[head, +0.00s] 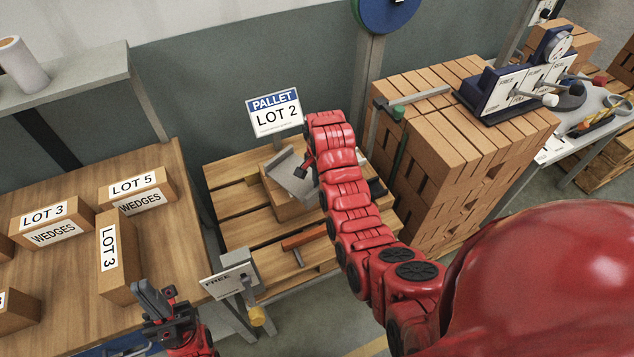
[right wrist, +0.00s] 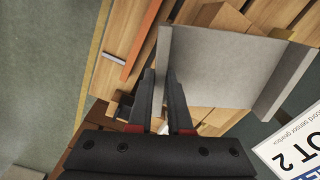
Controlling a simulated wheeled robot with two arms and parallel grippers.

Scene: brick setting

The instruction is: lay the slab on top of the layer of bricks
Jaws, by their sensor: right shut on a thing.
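The grey slab (head: 291,180) is over the bricks on the pallet, partly hidden by my right arm. In the right wrist view the slab (right wrist: 222,68) shows a broad flat face and a slanted face on its right. My right gripper (right wrist: 165,92) is shut on the slab's near left edge. The layer of bricks (head: 290,207) shows below the slab, and brick ends (right wrist: 205,118) show beside it in the wrist view. I cannot tell whether slab and bricks touch. My left gripper (head: 152,297) is by the left table's front edge, with no object seen in it; its finger gap is unclear.
A tall brick stack (head: 440,150) stands close on the right. Labelled wedge boxes (head: 118,262) lie on the wooden table (head: 185,215) at left.

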